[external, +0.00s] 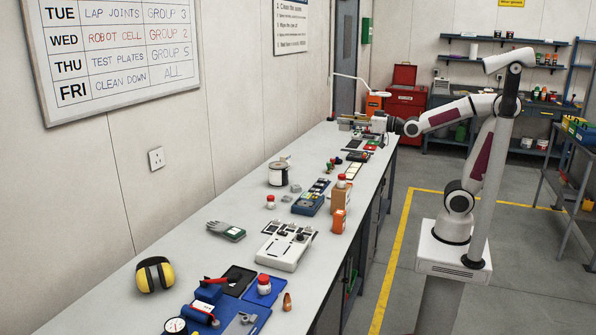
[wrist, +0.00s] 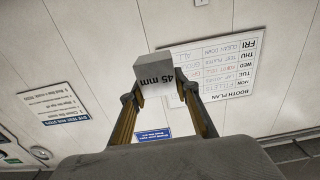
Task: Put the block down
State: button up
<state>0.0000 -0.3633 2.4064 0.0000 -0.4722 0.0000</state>
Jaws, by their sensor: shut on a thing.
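A grey block (wrist: 153,72) marked "45 mm" sits between the fingertips of my gripper (wrist: 160,93) in the wrist view. The fingers touch it on both sides, and it is held in the air against a background of wall. In the external view my gripper (external: 352,122) reaches left, roughly level, above the far part of the bench (external: 205,272). The block is too small there to make out clearly.
Below my gripper the far bench holds several small items and dark trays (external: 357,156). Nearer stand a white spool (external: 278,174), orange bottles (external: 340,196), a white control box (external: 285,248) and ear defenders (external: 154,274). The bench's left strip along the wall is mostly clear.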

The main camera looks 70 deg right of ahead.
jog(key=shift+a, duration=0.15)
dwell(0.3)
jog(key=shift+a+f+y, duration=0.1)
jog(key=shift+a+y, duration=0.2)
jog(key=shift+a, duration=0.25)
jog(key=w+a+f+n+g+y, duration=0.1)
jog(key=w+a+f+n+y, duration=0.1)
jog(key=a+f, duration=0.65)
jog(key=w+a+f+n+y, duration=0.1)
jog(key=w+a+f+y, duration=0.2)
jog(key=a, duration=1.1)
jog(key=w+a+f+n+g+y, duration=0.1)
jog(key=a+f+n+y, duration=0.1)
jog(key=a+f, duration=0.7)
jog(key=s+a+f+m+t+h, duration=0.1)
jog(key=s+a+f, duration=0.2)
jog(key=a+f, duration=0.6)
jog(key=s+a+f+m+h, duration=0.15)
jog(key=a+f, duration=0.35)
jog(key=a, duration=0.8)
jog(key=d+r+m+t+h, duration=0.1)
jog(key=d+r+m+h, duration=0.2)
jog(key=d+h, duration=0.3)
jog(key=shift+w+d+h, duration=0.3)
jog(key=shift+d+h, duration=0.05)
jog(key=shift+d, duration=0.1)
